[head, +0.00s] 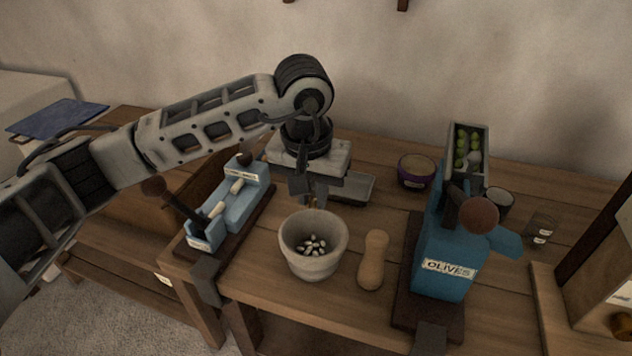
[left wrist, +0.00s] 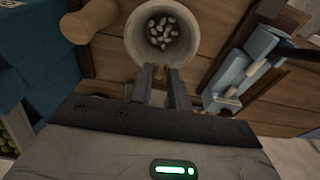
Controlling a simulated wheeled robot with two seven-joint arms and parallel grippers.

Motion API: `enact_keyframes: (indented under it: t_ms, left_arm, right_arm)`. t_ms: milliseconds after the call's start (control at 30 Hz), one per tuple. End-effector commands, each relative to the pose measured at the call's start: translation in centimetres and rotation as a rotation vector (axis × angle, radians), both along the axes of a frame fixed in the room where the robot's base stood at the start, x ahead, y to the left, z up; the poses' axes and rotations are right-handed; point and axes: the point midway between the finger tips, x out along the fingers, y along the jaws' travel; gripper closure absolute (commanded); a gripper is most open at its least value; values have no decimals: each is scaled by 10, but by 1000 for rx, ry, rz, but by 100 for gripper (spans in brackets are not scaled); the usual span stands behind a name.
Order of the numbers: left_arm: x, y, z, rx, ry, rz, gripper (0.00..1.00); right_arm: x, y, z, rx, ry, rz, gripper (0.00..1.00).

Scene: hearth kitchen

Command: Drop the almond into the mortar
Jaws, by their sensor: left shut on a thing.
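The mortar (head: 300,267) is a pale grey bowl on the wooden table, with several small pale nut-like pieces inside. It also shows at the top of the left wrist view (left wrist: 134,42). My left gripper (head: 310,200) points down just behind the mortar's far rim, above it in the picture. It is shut on the almond, of which only a small brown bit (head: 314,204) shows between the fingertips. In the left wrist view the fingertips (left wrist: 160,70) are near the mortar's rim, and the almond is hidden there. My right gripper is in neither view.
A wooden pestle (head: 374,260) lies right of the mortar. A blue olive press (head: 440,262) stands farther right, and a light blue device (head: 235,208) with a dark lever stands left. Behind are a shallow grey tray (head: 358,187) and a purple bowl (head: 416,171).

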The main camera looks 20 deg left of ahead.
Motion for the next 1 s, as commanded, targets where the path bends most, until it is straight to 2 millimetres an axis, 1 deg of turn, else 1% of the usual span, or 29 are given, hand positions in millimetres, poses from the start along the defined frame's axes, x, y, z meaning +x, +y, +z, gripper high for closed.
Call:
enact_keyframes:
  t_ms: [267,400,500,600,767,1000]
  left_arm:
    - [0,0,-24,0,2,0,91]
    - [-1,0,-38,0,3,0,91]
    - [0,0,-50,0,0,0,91]
    - [0,0,-57,-1,-1,0,91]
    - [0,0,-61,-1,0,0,91]
    - [0,0,-60,0,0,0,91]
  right_arm:
    - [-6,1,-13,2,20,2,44]
    - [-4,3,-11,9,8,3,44]
    - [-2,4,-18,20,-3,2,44]
    - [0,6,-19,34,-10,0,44]
    - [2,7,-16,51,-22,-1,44]
    - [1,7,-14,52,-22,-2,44]
